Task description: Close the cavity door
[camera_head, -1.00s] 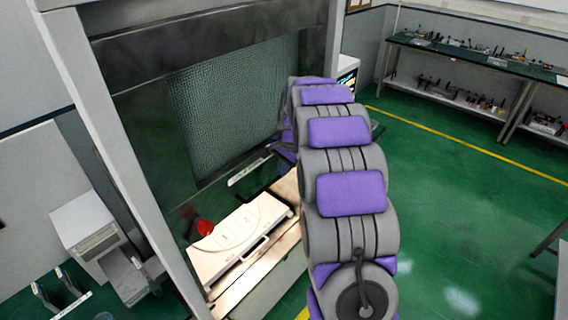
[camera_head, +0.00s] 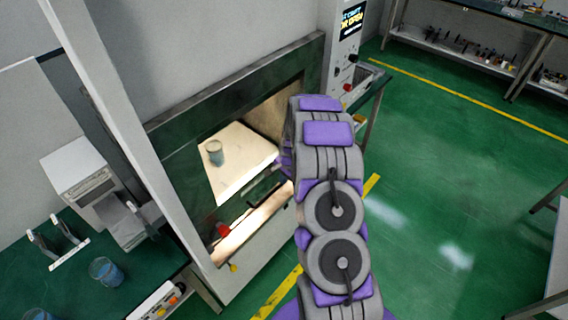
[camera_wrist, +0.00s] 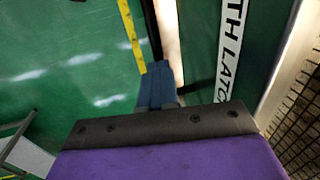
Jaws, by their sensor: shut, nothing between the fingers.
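A control panel (camera_head: 350,60) with a lit screen and knobs stands right of the cavity. A green bench (camera_head: 70,260) with beakers is at the left. The green floor (camera_head: 460,180) at the right is largely clear.

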